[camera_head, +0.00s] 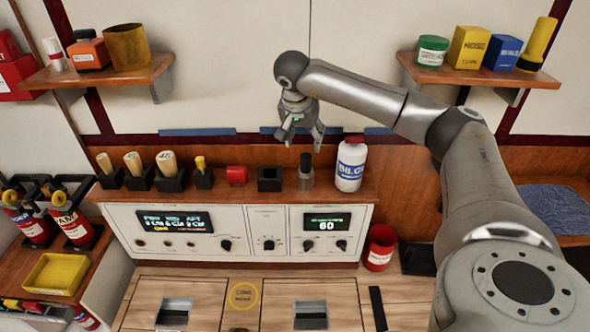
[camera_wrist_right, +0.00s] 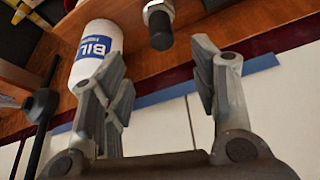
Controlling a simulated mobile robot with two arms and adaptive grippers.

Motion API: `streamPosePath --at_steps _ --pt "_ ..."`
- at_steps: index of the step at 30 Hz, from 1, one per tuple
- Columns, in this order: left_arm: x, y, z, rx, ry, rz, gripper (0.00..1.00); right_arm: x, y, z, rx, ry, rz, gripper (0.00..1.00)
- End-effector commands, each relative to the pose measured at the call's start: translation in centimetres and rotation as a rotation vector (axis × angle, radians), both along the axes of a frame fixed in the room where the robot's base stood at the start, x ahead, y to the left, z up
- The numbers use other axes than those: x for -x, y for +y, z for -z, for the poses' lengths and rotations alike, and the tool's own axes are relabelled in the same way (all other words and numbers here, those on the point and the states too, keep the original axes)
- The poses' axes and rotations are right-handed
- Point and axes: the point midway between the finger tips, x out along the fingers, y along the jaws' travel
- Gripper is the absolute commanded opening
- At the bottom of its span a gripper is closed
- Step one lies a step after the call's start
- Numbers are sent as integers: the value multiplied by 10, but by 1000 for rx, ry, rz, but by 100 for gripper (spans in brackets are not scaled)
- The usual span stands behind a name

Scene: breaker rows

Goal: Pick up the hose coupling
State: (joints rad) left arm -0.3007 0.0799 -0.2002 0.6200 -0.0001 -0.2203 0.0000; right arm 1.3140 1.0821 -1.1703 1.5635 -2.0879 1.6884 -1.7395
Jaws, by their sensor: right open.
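What looks like the hose coupling (camera_head: 306,172), a grey metal piece with a black upper part, stands upright on the wooden shelf above the control panel. In the right wrist view the coupling (camera_wrist_right: 159,22) shows at the top edge, partly cut off, beyond and roughly between the fingertips. My right gripper (camera_head: 303,142) is open, points down and is empty above the shelf, a little above the coupling and not touching it. Its spread fingers also show in the wrist view (camera_wrist_right: 158,70). My left gripper is in neither view.
A white bottle (camera_head: 350,166) stands close right of the coupling. A black square holder (camera_head: 270,180) and a red piece (camera_head: 236,176) are to its left, then several handles in black holders. A red can (camera_head: 379,248) sits lower right.

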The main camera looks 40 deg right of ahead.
Motion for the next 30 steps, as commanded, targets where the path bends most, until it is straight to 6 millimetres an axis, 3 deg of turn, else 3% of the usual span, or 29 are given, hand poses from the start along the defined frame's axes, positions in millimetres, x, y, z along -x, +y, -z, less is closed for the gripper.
streamPosePath --at_steps 6,14,22,30 --pt "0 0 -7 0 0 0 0 -6 -12 31 2 5 3 55" --pt "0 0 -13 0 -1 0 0 -11 -18 52 0 3 2 55" --pt "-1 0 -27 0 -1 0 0 -20 -28 88 -1 4 2 55" --pt "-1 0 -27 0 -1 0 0 -23 -31 97 -1 0 1 55"
